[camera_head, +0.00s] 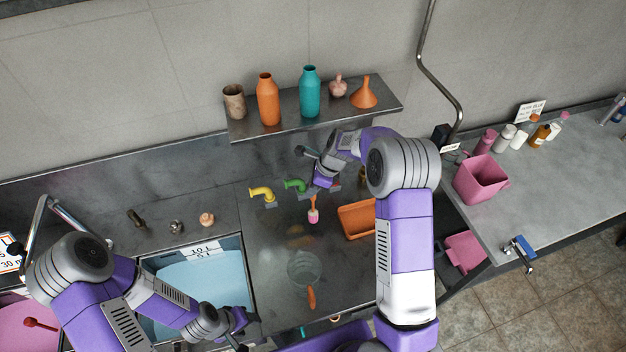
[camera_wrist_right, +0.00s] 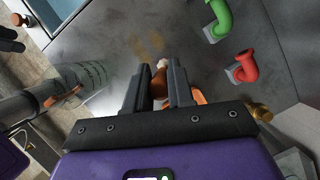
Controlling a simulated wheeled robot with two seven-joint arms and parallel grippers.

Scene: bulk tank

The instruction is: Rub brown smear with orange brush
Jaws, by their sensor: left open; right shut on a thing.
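My right gripper (camera_head: 316,192) is shut on the orange brush (camera_head: 314,203), whose pink and pale head points down over the steel counter. In the right wrist view the brush (camera_wrist_right: 160,87) sits between the two dark fingers (camera_wrist_right: 157,85). A faint brown smear (camera_head: 296,230) lies on the counter just left of and nearer than the brush head. It also shows in the right wrist view as tan streaks (camera_wrist_right: 150,44) beyond the fingertips. I cannot tell whether the brush head touches the counter. My left gripper (camera_head: 238,325) is open near the front of the water basin.
An orange tray (camera_head: 357,219) lies right of the brush. Yellow (camera_head: 262,193) and green (camera_head: 295,185) taps stand behind. A clear glass vessel (camera_head: 304,268) and an orange item (camera_head: 311,297) are in front. A shelf (camera_head: 330,110) with bottles hangs above; the water basin (camera_head: 200,282) is left.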

